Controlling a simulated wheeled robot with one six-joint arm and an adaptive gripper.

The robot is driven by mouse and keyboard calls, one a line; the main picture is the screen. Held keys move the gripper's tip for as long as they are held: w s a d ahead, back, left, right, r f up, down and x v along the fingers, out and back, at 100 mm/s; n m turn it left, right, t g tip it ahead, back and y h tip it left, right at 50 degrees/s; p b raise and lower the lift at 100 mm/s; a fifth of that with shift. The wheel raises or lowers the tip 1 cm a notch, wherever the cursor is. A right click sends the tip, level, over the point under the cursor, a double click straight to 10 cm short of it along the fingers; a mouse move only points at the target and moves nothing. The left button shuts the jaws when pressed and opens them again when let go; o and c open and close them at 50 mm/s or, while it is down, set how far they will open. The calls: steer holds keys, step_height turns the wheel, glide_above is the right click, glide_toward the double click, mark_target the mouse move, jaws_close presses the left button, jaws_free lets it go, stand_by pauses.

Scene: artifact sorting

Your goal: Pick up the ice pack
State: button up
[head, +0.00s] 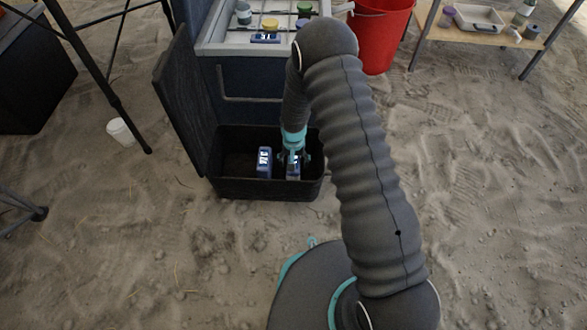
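A blue ice pack (264,163) with a white-marked face stands upright inside a black open box (262,189) on the sand. A second similar blue ice pack (293,174) is in the box to its right, directly under my gripper (294,160). My gripper points down into the box, with its dark fingers around or against the top of this right pack. The fingers are small and partly hidden, so I cannot tell whether they are closed on it. A similar blue piece (265,38) lies on the pale tray top behind the box.
The box's raised lid (183,100) stands on its left. Behind is a divided tray (232,49) on a dark cabinet with several jars. A red bucket (380,35), a wooden table (480,38), a white cup (120,131) and black stand legs (100,85) are around. Open sand lies right.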

jaws_close()
steer(key=shift+r, duration=0.1)
steer(key=shift+r, duration=0.1)
